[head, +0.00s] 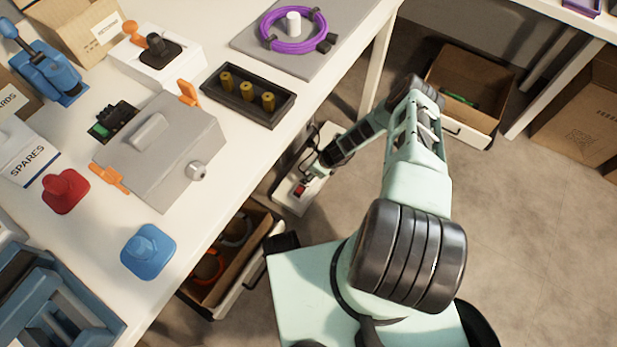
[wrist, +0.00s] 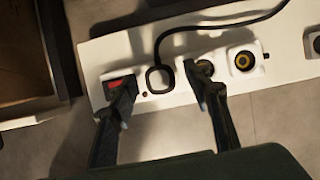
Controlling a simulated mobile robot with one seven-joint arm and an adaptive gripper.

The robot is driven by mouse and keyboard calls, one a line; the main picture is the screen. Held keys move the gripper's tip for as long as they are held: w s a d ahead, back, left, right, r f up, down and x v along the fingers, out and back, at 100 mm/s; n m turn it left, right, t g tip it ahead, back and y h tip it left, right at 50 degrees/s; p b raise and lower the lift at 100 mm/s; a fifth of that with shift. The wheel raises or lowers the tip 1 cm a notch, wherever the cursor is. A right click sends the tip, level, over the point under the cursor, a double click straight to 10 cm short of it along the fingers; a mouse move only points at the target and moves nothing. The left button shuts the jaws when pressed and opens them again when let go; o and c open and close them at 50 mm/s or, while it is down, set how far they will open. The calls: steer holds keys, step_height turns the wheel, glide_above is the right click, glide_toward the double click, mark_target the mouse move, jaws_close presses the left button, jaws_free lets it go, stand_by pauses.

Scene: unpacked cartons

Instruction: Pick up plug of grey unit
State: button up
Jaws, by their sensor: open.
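A white power strip (wrist: 120,50) lies on the floor; in the head view its end (head: 289,198) shows below the table edge. A plug (wrist: 160,79) with a dark outline and a black cord (wrist: 225,24) sits on the strip, between a red switch (wrist: 118,83) and the sockets. I cannot trace the cord to the grey unit (head: 165,150) on the table. My gripper (wrist: 161,82) is open above the strip, one finger on each side of the plug, with no clear contact. The right finger partly covers a socket. In the head view my gripper (head: 312,172) is small and partly hidden.
A socket with a yellow ring (wrist: 243,61) lies to the right of the fingers. An open drawer or box (head: 470,85) stands beyond my arm, and another (head: 225,260) is under the table (head: 215,195). The table edge and leg are close to my arm. Open floor lies at right.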

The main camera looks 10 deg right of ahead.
steer(key=shift+w+f, duration=0.1)
steer(key=shift+f, duration=0.2)
steer(key=shift+c, duration=0.4)
jaws_close()
steer(key=shift+r, duration=0.1)
